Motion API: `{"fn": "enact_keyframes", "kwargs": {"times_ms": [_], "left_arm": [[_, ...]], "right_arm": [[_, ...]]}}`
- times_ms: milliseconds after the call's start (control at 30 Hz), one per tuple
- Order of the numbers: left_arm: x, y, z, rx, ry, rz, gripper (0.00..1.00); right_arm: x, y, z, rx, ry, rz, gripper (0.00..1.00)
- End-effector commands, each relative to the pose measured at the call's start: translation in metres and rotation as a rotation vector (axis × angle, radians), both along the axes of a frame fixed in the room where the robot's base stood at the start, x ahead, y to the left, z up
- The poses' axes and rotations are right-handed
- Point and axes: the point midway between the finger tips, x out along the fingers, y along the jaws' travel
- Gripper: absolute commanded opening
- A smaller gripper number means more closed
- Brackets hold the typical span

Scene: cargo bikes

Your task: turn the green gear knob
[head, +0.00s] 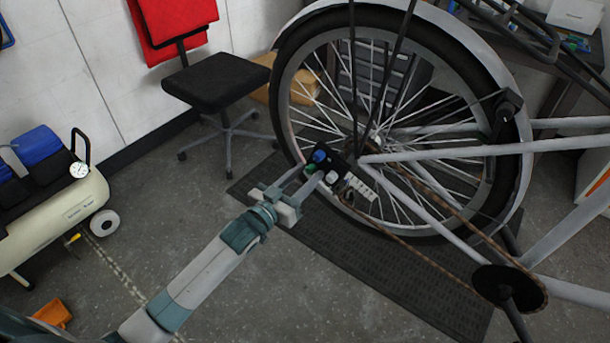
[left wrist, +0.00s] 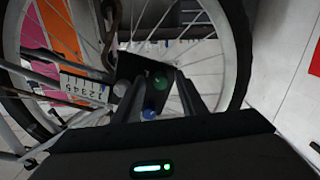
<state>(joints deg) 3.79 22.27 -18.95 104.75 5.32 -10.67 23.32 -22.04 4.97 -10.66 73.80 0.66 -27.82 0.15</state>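The green gear knob (head: 311,168) sits on a small black panel (head: 342,164) beside the bicycle's rear wheel hub. A blue knob (head: 320,156) and a white knob (head: 331,177) are on the same panel. My left gripper (head: 310,173) reaches the panel from the lower left. In the left wrist view its two dark fingers stand apart, with the green knob (left wrist: 159,82) seen between their tips and a gap on both sides. The blue knob (left wrist: 149,114) and the white knob (left wrist: 120,89) also show there. Contact with the green knob cannot be told. My right gripper is not in view.
The bicycle wheel (head: 405,115) stands over a dark mat (head: 395,270). A white numbered strip (head: 360,187) is beside the panel. The chain and crank (head: 508,287) are at lower right. A red-backed chair (head: 215,80) and an air compressor (head: 55,205) stand at left.

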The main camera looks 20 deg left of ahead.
Motion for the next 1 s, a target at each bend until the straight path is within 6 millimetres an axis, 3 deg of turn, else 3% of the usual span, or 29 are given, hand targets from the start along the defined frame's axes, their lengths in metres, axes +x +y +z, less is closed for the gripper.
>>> {"fn": "enact_keyframes", "kwargs": {"times_ms": [67, 233, 267, 667, 1000], "left_arm": [[0.0, 0.0, 0.0, 0.0, 0.0, 0.0, 0.38], [0.0, 0.0, 0.0, 0.0, 0.0, 0.0, 0.02], [0.0, 0.0, 0.0, 0.0, 0.0, 0.0, 0.0], [-0.001, 0.0, 0.001, 0.034, -0.012, 0.0, 0.0], [0.0, 0.001, 0.002, 0.207, -0.074, 0.001, 0.0]], "right_arm": [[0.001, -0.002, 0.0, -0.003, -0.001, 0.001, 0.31], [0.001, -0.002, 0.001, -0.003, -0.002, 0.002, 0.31], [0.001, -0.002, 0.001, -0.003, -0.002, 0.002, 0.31], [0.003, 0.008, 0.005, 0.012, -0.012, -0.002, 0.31], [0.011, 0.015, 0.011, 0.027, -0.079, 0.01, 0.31]]}}
